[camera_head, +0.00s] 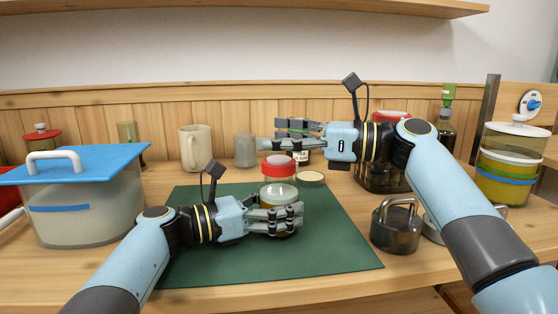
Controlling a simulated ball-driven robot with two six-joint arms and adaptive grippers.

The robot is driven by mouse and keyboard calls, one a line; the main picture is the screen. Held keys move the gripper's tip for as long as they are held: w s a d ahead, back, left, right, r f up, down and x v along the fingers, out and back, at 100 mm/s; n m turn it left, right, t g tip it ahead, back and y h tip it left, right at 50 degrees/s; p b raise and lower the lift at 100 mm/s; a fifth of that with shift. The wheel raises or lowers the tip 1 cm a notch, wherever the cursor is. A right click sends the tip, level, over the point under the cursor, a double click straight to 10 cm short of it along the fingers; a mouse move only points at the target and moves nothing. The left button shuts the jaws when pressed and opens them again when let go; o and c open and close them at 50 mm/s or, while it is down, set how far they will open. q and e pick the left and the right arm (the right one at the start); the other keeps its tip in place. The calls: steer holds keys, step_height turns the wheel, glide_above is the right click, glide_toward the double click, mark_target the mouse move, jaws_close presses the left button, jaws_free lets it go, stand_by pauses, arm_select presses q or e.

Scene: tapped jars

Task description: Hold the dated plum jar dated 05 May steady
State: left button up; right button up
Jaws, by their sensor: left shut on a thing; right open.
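My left gripper (288,217) is shut on a glass jar (279,193) with amber contents, on the green mat (335,245). The fingers hide much of its lower body. No date can be read on it, so I cannot tell whether it is the plum jar dated 05 May. A red-lidded jar (278,166) shows directly behind or above it; its lower part is hidden. My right gripper (285,136) is open and empty, pointing left, higher up and farther back. A dark jar with a white label (303,156) is partly hidden behind it.
A pale round lid (311,178) lies near the mat's back edge. A blue-lidded tub (75,215) stands left, a mug (195,148) and a glass (245,151) behind. Metal weights (396,228) and a layered container (510,165) stand right. The mat's front is clear.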

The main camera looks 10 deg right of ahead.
steer(key=shift+r, duration=2.25)
steer(key=shift+r, duration=0.15)
steer(key=v, duration=0.6)
glide_toward(279, 161)
steer(key=x, duration=0.8)
steer(key=shift+w+a, duration=0.2)
steer(key=shift+a, duration=0.1)
steer(key=shift+w+a, duration=0.3)
steer(key=shift+a, duration=0.3)
